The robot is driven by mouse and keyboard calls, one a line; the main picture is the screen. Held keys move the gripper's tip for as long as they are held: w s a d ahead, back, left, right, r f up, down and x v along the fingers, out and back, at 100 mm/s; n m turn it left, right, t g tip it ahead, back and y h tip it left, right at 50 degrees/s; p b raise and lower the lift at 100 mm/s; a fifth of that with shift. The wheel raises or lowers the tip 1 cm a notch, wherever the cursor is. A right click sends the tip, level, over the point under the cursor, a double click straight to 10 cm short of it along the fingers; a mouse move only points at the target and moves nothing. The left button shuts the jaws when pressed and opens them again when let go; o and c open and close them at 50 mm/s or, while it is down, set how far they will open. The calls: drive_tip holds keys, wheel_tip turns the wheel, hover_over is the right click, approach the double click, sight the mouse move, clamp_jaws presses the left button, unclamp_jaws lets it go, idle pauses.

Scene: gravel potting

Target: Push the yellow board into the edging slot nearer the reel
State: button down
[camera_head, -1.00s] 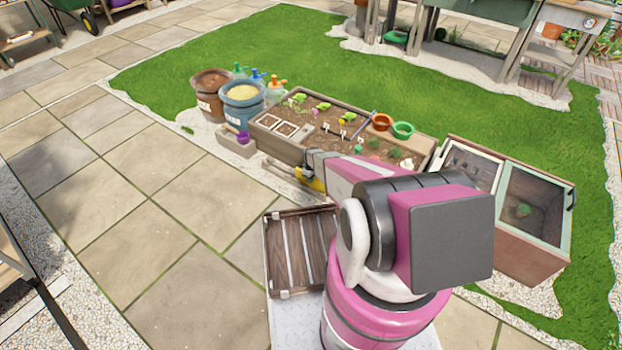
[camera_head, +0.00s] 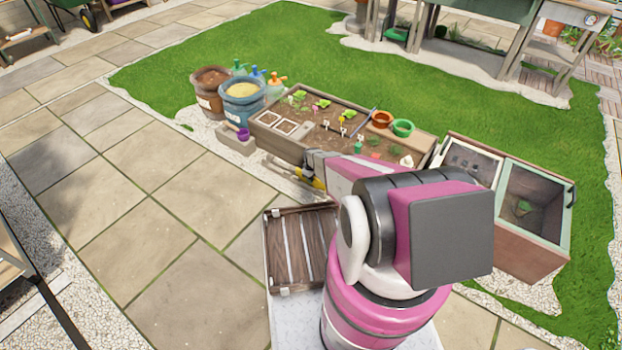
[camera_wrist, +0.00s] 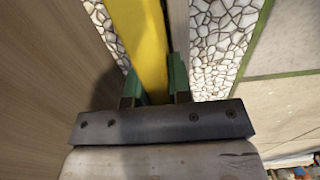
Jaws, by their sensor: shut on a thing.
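The yellow board (camera_wrist: 140,35) runs up the wrist view, its near part between the two green fingers of my gripper (camera_wrist: 155,82). My gripper is shut on it. In the head view, a small part of the yellow board (camera_head: 319,184) shows beside the planter's front, largely hidden by my arm. A narrow grey-brown strip (camera_wrist: 179,30) lies along the board's right side in the wrist view. I cannot tell whether the board touches it. A pale edging rail (camera_head: 280,172) shows low along the planter front. I cannot make out the slots or the reel.
The wooden planter (camera_head: 275,147) stands close on the board's left in the wrist view, as a brown wall (camera_wrist: 40,90). White gravel (camera_wrist: 222,30) and paving lie to the right. A slatted crate (camera_head: 300,250) is nearby. A cold frame (camera_head: 530,235) stands right of the planter.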

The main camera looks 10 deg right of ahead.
drive_tip(key=shift+f, duration=0.2)
drive_tip(key=c, duration=1)
unclamp_jaws()
drive_tip(key=shift+o, duration=0.2)
wheel_tip(320, 180, up, 11)
drive_tip(key=shift+f, duration=0.1)
drive_tip(key=shift+s+r, duration=0.15)
drive_tip(key=shift+r, duration=0.1)
drive_tip(key=s+r+m, duration=0.3)
drive_tip(key=s+r, duration=0.6)
drive_tip(key=r, duration=0.3)
drive_tip(key=s+r+m, duration=0.3)
drive_tip(key=s+r, duration=0.6)
drive_tip(key=r, duration=0.4)
drive_tip(key=s+r+m, duration=0.3)
drive_tip(key=s+r, duration=0.7)
drive_tip(key=r, duration=0.3)
drive_tip(key=shift+r, duration=0.25)
